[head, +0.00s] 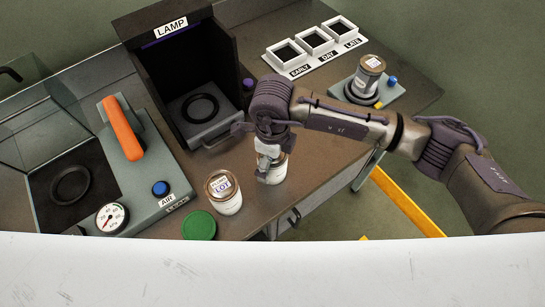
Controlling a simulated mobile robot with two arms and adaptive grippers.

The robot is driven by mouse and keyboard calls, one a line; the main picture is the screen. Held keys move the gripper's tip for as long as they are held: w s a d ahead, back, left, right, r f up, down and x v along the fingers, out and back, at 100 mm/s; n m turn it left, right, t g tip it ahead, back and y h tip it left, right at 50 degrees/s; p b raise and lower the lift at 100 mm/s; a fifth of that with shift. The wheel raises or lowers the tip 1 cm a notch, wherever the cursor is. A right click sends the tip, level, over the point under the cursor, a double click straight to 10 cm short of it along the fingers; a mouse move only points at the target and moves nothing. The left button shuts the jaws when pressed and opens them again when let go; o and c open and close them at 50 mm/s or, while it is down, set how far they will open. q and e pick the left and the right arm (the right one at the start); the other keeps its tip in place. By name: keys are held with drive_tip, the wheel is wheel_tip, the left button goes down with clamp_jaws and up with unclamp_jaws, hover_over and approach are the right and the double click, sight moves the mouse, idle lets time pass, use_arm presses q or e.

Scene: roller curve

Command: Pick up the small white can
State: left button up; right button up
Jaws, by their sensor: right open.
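A small white can (280,171) stands near the front edge of the table, partly hidden by my right gripper (266,170). The gripper points down at the can with its fingers open; I cannot tell whether they touch it. A second white can (226,200) with a brown top and a printed label stands to the left of it. A third, greyish can (367,77) with a label stands on a small device at the back right. My left gripper is not in view.
A dark box marked LAMP (222,60) stands behind the gripper. A grey device (150,165) with an orange handle (122,128), a blue button and a gauge is at left. A green disc (199,225) lies at the front. White square holders (313,42) stand at the back.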

drive_tip(key=shift+f, duration=0.15)
drive_tip(key=shift+c, duration=0.3)
drive_tip(key=c, duration=1.3)
drive_tip(key=shift+c, duration=0.8)
